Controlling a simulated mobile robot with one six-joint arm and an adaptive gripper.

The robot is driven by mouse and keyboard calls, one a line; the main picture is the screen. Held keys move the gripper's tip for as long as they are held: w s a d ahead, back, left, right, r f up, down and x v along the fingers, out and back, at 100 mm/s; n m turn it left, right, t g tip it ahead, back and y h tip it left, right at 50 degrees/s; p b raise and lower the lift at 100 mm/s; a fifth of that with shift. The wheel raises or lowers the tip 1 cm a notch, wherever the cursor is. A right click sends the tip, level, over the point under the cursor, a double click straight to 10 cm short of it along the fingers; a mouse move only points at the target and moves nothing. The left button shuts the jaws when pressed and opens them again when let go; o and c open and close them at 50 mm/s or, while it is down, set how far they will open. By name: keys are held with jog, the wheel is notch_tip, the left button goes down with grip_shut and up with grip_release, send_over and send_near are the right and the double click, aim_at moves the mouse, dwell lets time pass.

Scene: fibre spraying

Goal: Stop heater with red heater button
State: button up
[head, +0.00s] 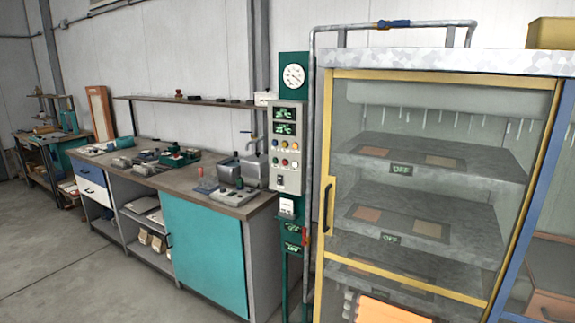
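The grey control panel (288,185) is mounted on a green post between the workbench and the glazed cabinet. It has two green displays (285,121) that seem to read about 25 °C. Below them are two rows of small coloured buttons. A red button (284,162) appears in the lower row, but the buttons are too small to read any labels or tell which is for the heater. My gripper is not recognisable in the head view. An orange part with a ribbed grey edge shows at the bottom right, and I cannot tell what it is.
The cabinet (320,290) has a yellow-framed door, shut, with shelves showing green "OFF" signs. The workbench (243,207) with teal door (205,255) stands left of the panel. A round gauge (293,77) sits above it. Open floor (75,265) lies at left.

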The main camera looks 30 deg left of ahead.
grip_shut()
dwell(1.5)
